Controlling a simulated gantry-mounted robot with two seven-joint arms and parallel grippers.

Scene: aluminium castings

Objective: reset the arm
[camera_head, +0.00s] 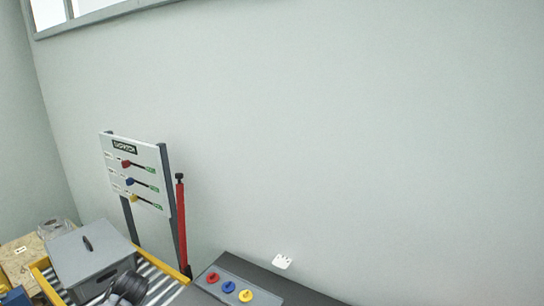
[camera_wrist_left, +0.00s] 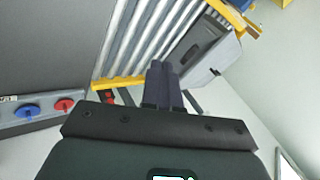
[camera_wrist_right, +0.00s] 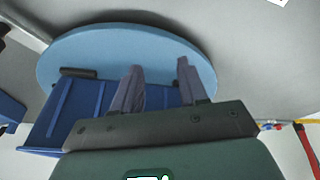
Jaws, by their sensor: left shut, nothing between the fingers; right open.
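My left gripper (camera_wrist_left: 162,85) shows in the left wrist view with its two dark fingers pressed together and nothing between them. Its tips point toward the roller conveyor (camera_wrist_left: 143,40) and the grey lidded box (camera_wrist_left: 208,45); the distance to them is hard to tell. My right gripper (camera_wrist_right: 160,82) shows in the right wrist view with its fingers spread and empty. It is in front of a light blue round disc (camera_wrist_right: 90,48) and a blue bin (camera_wrist_right: 55,115). In the head view, a dark rounded part at the bottom edge partly covers the conveyor; neither gripper's fingers can be made out there.
In the head view the grey box (camera_head: 88,262) sits on the yellow-edged conveyor at lower left. A board (camera_head: 135,170) with red, blue and yellow markers stands behind, beside a red post (camera_head: 181,225). A panel (camera_head: 236,283) with red, blue and yellow knobs lies to the right.

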